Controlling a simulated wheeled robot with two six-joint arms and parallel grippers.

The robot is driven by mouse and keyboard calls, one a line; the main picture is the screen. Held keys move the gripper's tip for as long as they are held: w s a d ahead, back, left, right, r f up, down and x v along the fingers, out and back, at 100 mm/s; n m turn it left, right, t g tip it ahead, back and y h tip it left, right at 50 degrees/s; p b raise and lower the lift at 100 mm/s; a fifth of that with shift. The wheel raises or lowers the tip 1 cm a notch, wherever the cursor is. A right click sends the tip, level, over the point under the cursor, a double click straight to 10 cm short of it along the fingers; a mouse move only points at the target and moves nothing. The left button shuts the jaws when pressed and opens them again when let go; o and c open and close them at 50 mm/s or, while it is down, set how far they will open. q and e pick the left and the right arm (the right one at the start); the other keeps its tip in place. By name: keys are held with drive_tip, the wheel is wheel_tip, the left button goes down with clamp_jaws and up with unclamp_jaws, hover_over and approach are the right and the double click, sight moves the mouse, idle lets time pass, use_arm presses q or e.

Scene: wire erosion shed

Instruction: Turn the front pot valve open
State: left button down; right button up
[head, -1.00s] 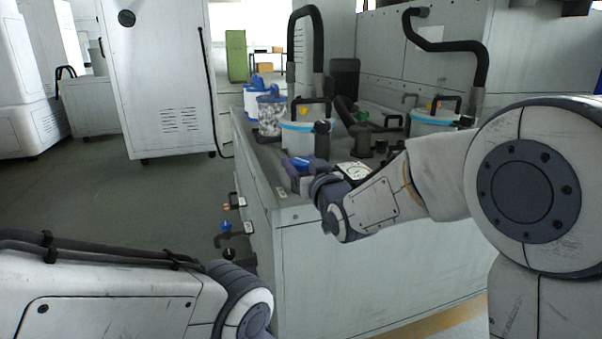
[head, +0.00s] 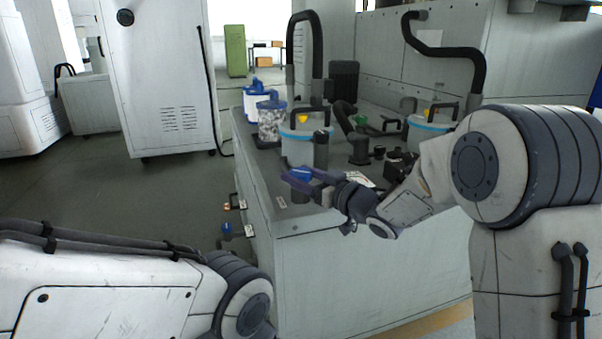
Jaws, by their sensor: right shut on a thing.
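The front pot (head: 299,146), pale with a light blue rim and a yellow part on its lid, stands near the bench's front left corner. A small blue handle (head: 301,173), which looks like its valve, shows low in front of it. My right gripper (head: 302,183) reaches in from the right with its dark fingers shut around this blue handle. The fingers and wrist hide most of the valve body, so its exact angle is hard to read.
The grey bench (head: 292,213) has a second blue-rimmed pot (head: 425,136) at the right, with black hoses above both pots. A clear jar (head: 270,124) stands left of the front pot. Small fittings (head: 227,230) stick out from the bench's left side. The floor to the left is free.

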drive_tip(key=shift+d, duration=0.1)
drive_tip(key=o, duration=1.4)
drive_tip(key=shift+c, duration=0.2)
drive_tip(key=p+v, duration=0.3)
drive_tip(key=v, duration=0.6)
drive_tip(key=shift+s+d+r, duration=0.15)
drive_tip(key=shift+d, duration=0.05)
drive_tip(key=shift+s+d, duration=0.3)
drive_tip(key=shift+s, duration=0.1)
drive_tip(key=shift+a, duration=0.1)
